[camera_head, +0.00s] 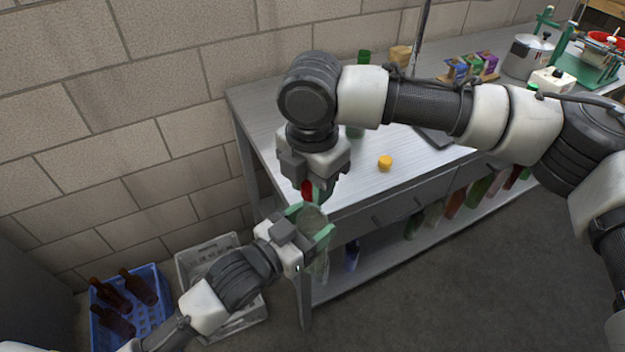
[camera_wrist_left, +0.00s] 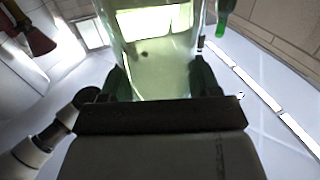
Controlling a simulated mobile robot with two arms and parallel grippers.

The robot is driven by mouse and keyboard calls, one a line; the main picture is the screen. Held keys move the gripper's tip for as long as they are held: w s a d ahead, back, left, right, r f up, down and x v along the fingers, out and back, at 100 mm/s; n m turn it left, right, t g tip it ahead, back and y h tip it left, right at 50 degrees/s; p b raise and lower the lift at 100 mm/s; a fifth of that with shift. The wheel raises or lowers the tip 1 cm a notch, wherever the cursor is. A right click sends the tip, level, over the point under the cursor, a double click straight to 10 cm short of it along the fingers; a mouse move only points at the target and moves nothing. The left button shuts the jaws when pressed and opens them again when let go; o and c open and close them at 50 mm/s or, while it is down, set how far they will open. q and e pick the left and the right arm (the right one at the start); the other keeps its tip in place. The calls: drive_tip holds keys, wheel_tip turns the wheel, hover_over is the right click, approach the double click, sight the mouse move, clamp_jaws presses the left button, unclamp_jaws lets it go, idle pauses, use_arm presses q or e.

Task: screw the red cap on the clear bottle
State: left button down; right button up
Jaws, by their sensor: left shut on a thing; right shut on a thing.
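My left gripper (camera_head: 312,228) is shut on the clear bottle (camera_head: 319,266), off the table's near left corner. The bottle's glass fills the upper middle of the left wrist view (camera_wrist_left: 155,50), between the finger pads of my left gripper (camera_wrist_left: 162,85). My right gripper (camera_head: 313,190) is directly above, pointing down and shut on the red cap (camera_head: 307,188). The cap is partly hidden by the fingers. The bottle's mouth is hidden, so I cannot tell whether the cap touches it.
Several bottles lie on the shelf below. A blue crate (camera_head: 130,308) with brown bottles and a grey crate (camera_head: 192,262) stand on the floor at left.

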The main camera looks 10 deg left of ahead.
drive_tip(key=o, duration=1.1)
drive_tip(key=shift+r, duration=0.1)
wheel_tip(320, 180, up, 12)
drive_tip(key=shift+w+f, duration=0.1)
